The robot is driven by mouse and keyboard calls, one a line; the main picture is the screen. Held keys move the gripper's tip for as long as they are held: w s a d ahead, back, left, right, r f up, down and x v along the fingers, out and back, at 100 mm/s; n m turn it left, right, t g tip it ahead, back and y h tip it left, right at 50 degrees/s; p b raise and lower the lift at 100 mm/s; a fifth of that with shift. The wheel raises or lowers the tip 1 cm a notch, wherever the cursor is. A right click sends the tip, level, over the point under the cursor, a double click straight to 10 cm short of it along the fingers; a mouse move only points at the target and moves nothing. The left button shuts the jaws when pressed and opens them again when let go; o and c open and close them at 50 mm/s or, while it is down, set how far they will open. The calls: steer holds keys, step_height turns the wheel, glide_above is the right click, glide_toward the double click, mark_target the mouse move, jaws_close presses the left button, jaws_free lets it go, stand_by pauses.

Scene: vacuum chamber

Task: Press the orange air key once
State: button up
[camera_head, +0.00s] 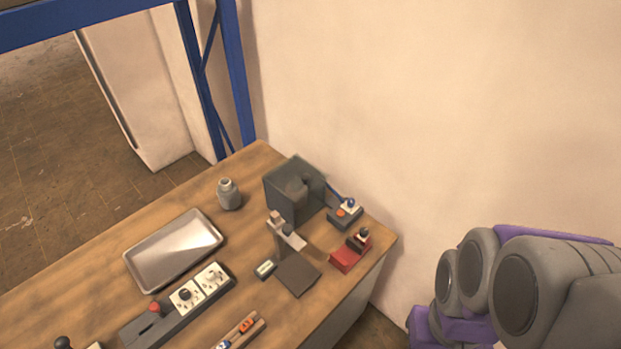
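A small dark grey box (345,220) stands near the table's far right corner. It has an orange key (341,213) on its top and a white and blue part (349,204) beside the key. The dark grey chamber (293,190) stands to the left of this box, and a blue line runs between them. My arm shows as grey and purple links at the right edge, off to the right of the table. My gripper's fingers are not in view. Nothing touches the orange key.
A red block (350,250) stands in front of the key box. A stand (285,238), a dark pad (298,275), a metal tray (174,250), a grey jar (229,195) and a socket strip (180,306) are on the wooden table. A wall rises behind.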

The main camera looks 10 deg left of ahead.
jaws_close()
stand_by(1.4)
